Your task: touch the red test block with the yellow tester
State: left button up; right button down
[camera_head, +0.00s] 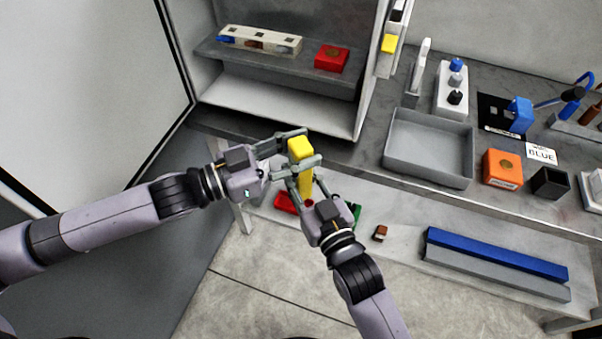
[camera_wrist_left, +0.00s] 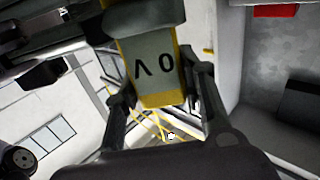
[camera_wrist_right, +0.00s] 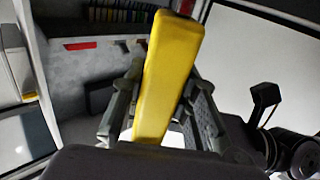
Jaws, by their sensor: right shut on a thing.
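The red test block (camera_head: 332,58) sits on the upper shelf at the back, with a round mark on its top. The yellow tester (camera_head: 305,183) is upright in front of the shelf unit, apart from the block. My right gripper (camera_head: 300,188) is shut on its lower part; the tester fills the gap between the fingers in the right wrist view (camera_wrist_right: 168,75). My left gripper (camera_head: 299,147) has its fingers spread on either side of the tester's top. In the left wrist view the tester's display (camera_wrist_left: 150,62) shows between those fingers, with its characters upside down.
A white strip (camera_head: 260,39) with coloured windows lies on the shelf left of the block. A grey tray (camera_head: 430,147), an orange block (camera_head: 502,168) and a black box (camera_head: 549,183) stand on the counter at right. Blue and grey bars (camera_head: 495,255) lie lower down.

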pick_arm(q)
jog(key=o, duration=0.5)
